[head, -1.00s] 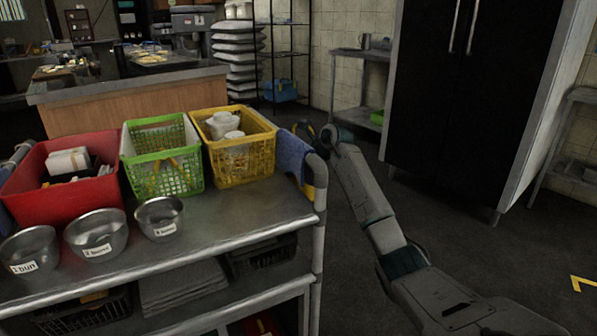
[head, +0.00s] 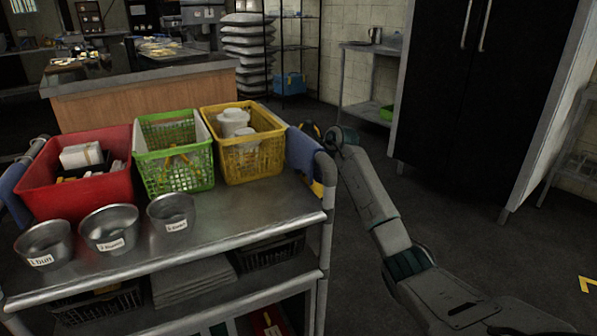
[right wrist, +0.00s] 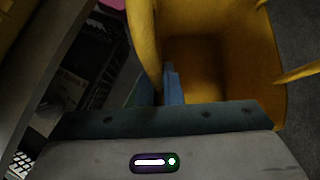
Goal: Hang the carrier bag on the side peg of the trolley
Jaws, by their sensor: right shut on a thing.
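The trolley (head: 255,207) stands at the left of the head view. My right gripper (head: 318,132) is at its right end, beside the blue cloth (head: 300,152) and close to the corner post. The yellow carrier bag (right wrist: 200,60) fills much of the right wrist view, its mouth open towards the camera. My right gripper (right wrist: 170,85) is shut on the bag, by a strap on its left side. In the head view, only a small strip of the yellow bag (head: 318,188) shows by the post. The side peg cannot be made out. My left gripper is not in view.
Red (head: 95,200), green (head: 180,172) and yellow (head: 255,160) baskets and several steel bowls (head: 108,230) stand on the trolley top. A black cabinet (head: 470,110) stands at the right. The floor (head: 480,235) between trolley and cabinet looks clear.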

